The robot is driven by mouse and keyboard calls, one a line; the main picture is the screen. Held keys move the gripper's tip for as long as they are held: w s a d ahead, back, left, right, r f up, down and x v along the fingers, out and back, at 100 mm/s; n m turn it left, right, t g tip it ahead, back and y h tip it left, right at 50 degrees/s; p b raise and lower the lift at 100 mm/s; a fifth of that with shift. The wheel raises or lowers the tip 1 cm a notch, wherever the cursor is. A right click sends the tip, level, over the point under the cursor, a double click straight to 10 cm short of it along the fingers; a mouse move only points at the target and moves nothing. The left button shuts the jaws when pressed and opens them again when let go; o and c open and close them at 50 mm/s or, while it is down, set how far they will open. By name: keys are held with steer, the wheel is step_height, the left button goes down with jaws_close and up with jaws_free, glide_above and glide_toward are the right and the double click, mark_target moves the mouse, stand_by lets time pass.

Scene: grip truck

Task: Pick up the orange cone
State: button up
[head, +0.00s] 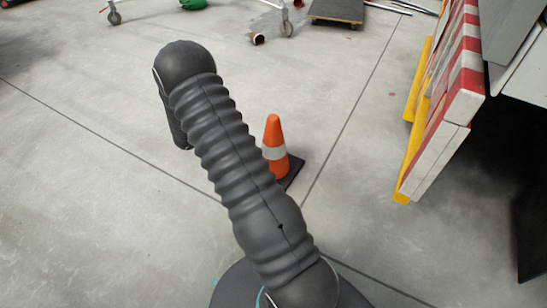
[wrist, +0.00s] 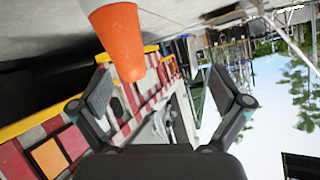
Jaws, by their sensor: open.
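The orange cone (head: 273,132) stands upright on the concrete floor, with a white band and a dark square base. My arm covers part of its left side in the head view. In the wrist view, the cone's plain orange upper part (wrist: 118,42) enters from the top edge, with its rounded tip pointing down in the picture. My gripper (wrist: 158,75) is open and empty, its two fingers spread wide. The cone tip shows near the left finger, left of the middle of the gap; I cannot tell how far beyond the fingers it is. The head view does not show the gripper.
A red-and-white striped barrier with yellow edges (head: 463,72) stands at the right. A flat dark dolly (head: 337,11) and a small pipe piece (head: 257,39) lie at the back. The floor around the cone is mostly clear.

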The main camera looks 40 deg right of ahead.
mark_target(266, 138)
steer(key=s+d+f+g, duration=0.1)
steer(key=d+f, duration=0.1)
steer(key=d, duration=0.1)
steer(key=s+d+f+g, duration=0.1)
steer(key=s+d+f, duration=0.1)
steer(key=d+f, duration=0.1)
steer(key=s+d+f+m+g+h+b, duration=0.1)
steer(key=d+f, duration=0.2)
steer(key=shift+s+d, duration=0.1)
steer(key=shift+s, duration=0.2)
steer(key=shift+b+x, duration=0.5)
steer(key=shift+x, duration=2.2)
steer(key=shift+f, duration=0.1)
steer(key=c, duration=1.5)
